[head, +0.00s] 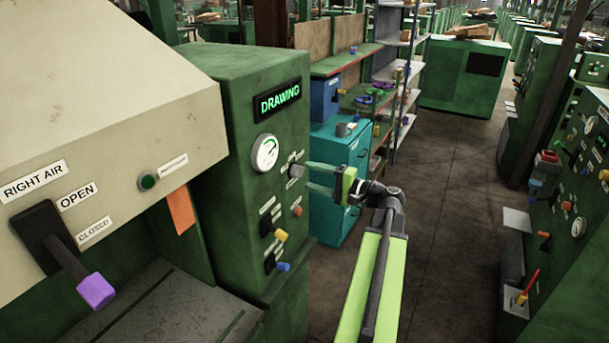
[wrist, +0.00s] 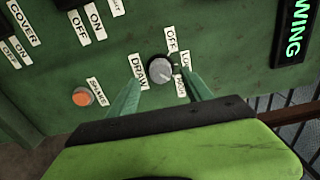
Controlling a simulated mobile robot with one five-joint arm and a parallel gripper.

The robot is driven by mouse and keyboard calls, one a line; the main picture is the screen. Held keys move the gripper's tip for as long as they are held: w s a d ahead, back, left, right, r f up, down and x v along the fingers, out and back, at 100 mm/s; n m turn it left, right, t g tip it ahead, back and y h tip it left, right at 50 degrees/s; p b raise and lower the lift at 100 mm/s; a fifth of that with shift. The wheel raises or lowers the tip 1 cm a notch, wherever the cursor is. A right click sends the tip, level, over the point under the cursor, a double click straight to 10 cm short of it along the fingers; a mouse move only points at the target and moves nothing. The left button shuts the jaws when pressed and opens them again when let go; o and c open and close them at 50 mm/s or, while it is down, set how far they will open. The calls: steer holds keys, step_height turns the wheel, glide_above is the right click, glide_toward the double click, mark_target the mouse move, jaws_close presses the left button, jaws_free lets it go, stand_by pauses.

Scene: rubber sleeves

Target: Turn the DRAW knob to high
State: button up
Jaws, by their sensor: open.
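The DRAW knob (head: 296,171) is a small round grey knob on the side of the green cabinet, right of the gauge. In the wrist view the knob (wrist: 160,70) sits on a dark base, with DRAW, OFF, LOW and HIGH labels around it. Its pointer direction is too small to tell for sure. My gripper (head: 308,174) is open, its green fingers reaching toward the knob. In the wrist view the fingertips stand on either side of the knob, and I see no clear contact.
The cabinet carries a round gauge (head: 265,153), a lit DRAWING sign (head: 278,101), an orange button (head: 296,211), and yellow (head: 281,235) and blue (head: 284,267) switches below the knob. A teal cabinet (head: 335,205) stands behind my gripper.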

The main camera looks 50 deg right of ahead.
steer(key=v, duration=1.4)
steer(key=shift+a+f, duration=0.1)
